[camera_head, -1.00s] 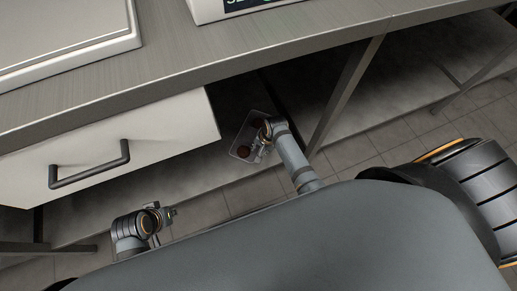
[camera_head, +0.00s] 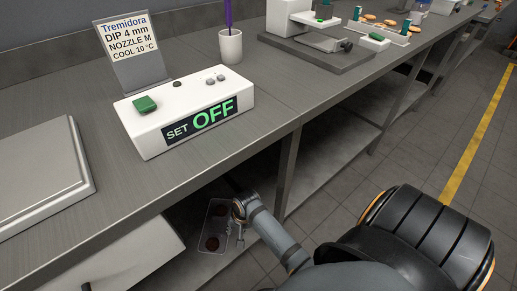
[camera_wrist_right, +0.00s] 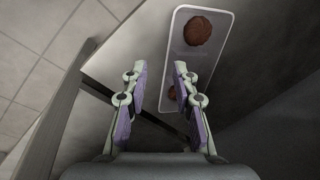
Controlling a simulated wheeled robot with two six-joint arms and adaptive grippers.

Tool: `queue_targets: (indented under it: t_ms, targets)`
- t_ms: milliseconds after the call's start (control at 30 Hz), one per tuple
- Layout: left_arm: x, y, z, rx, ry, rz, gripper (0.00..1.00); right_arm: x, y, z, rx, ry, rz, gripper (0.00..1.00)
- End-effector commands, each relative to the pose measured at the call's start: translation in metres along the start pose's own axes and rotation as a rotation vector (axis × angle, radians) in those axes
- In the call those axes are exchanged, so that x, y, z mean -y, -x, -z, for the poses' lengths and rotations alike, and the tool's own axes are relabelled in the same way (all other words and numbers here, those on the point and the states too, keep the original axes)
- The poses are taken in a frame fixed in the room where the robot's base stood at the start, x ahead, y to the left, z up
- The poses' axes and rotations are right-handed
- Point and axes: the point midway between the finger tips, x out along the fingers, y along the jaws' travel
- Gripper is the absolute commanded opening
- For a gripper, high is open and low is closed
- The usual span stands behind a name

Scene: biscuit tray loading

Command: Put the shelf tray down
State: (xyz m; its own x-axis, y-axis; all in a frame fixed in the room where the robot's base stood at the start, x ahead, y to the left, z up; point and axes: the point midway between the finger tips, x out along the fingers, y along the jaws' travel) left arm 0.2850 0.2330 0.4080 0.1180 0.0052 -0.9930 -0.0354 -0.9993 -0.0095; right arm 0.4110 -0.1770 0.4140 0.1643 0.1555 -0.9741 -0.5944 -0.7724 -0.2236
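The shelf tray (camera_head: 216,228) is a small clear tray holding dark round biscuits. It is at the lower shelf under the counter in the head view. It also shows in the right wrist view (camera_wrist_right: 200,64), beyond the fingers. My right gripper (camera_head: 241,238) is at the tray's right side. In the wrist view my right gripper (camera_wrist_right: 160,70) has its fingers apart with a clear gap. The right finger overlaps part of the tray and one biscuit in that view. I cannot tell whether the finger touches the tray. My left gripper is out of view.
A white drawer (camera_head: 135,262) stands out left of the tray. The counter above carries a white control box (camera_head: 190,95) reading "SET OFF", a sign (camera_head: 135,50) and a white cup (camera_head: 231,47).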

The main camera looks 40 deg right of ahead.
Motion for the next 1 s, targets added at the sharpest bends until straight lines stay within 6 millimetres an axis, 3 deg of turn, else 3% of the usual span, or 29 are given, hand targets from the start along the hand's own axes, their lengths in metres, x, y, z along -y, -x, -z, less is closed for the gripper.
queue_targets:
  t_ms: [33,100,200,267,400,867,1000]
  targets:
    - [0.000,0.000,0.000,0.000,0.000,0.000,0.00,-0.029,-0.001,-0.015,-0.002,0.105,-0.040,0.28]
    - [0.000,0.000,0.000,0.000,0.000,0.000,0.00,-0.065,0.004,-0.034,-0.011,0.303,-0.088,0.28]
    - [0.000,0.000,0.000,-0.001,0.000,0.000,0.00,-0.102,0.016,-0.055,-0.009,0.547,-0.143,0.28]
    - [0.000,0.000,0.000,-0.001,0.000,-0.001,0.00,-0.114,0.021,-0.062,-0.007,0.644,-0.163,0.28]
    - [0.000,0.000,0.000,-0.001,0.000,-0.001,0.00,-0.120,0.025,-0.065,-0.005,0.711,-0.174,0.28]
    - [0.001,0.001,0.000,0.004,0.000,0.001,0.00,-0.120,0.025,-0.065,-0.003,0.704,-0.174,0.28]
    - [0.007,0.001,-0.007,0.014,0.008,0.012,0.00,-0.129,0.027,-0.066,0.002,0.695,-0.187,0.28]
